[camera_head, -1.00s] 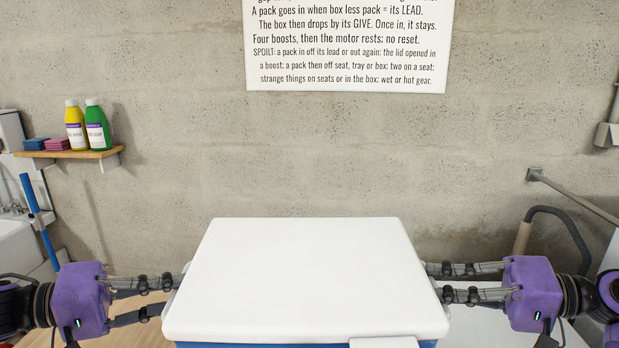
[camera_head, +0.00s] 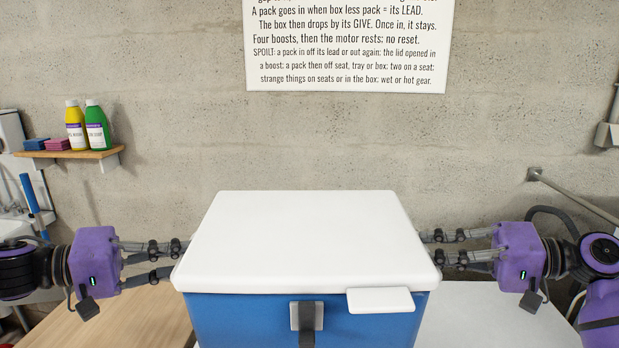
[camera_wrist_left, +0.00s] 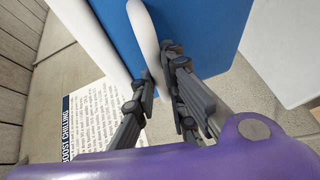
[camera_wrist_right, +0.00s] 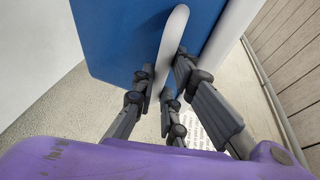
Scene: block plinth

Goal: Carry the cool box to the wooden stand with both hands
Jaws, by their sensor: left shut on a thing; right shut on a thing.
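The cool box has a blue body (camera_head: 250,318) and a closed white lid (camera_head: 305,240); it is in front of me at the bottom middle of the head view, looking level. A dark strap latch is on its front. My left gripper (camera_head: 183,258) is shut on the white handle (camera_wrist_left: 146,35) at the box's left side. My right gripper (camera_head: 428,247) is shut on the white handle (camera_wrist_right: 176,35) at its right side. A wooden top (camera_head: 125,315), probably the stand, shows at the lower left, partly hidden by the box. The box's underside is hidden.
A white surface (camera_head: 490,318) lies at the lower right. A concrete wall with a printed sign (camera_head: 345,45) is behind. A small shelf (camera_head: 75,154) with two bottles is on the left, and a metal rail (camera_head: 575,197) is on the right. The visible wood is bare.

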